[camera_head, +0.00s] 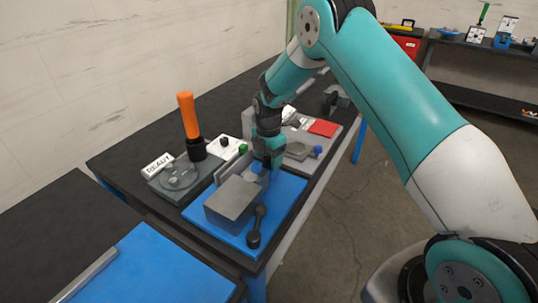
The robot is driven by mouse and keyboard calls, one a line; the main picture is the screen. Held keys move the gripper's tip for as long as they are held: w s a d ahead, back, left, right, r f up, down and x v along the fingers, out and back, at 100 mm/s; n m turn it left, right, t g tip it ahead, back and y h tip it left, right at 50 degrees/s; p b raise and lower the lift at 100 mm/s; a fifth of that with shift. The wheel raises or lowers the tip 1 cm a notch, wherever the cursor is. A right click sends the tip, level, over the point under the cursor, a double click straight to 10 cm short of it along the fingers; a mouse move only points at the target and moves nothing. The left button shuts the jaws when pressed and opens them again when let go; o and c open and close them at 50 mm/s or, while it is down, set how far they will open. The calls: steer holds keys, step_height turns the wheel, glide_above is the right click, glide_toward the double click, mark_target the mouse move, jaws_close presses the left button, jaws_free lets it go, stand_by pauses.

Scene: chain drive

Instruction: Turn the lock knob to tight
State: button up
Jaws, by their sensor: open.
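My gripper (268,163) points down at the far side of a grey block (234,200) on a blue plate (285,197). Its fingers are small and dark here, and it is open. A small blue part (257,168) shows right beside the fingers; I cannot tell whether they touch it. A black lever with a round end (254,238) lies at the near right of the block. None of these is clearly marked as the lock knob. My gripper hides part of what lies behind it.
To the left is a grey board with an orange handle (188,115), a round disc (178,176) and a label (157,165). A white panel with a black knob (224,142) and a green knob (243,148) is behind. A red square (324,128) and blue knob (317,151) are right.

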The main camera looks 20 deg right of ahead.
steer(key=c, duration=0.9)
steer(key=shift+c, duration=0.2)
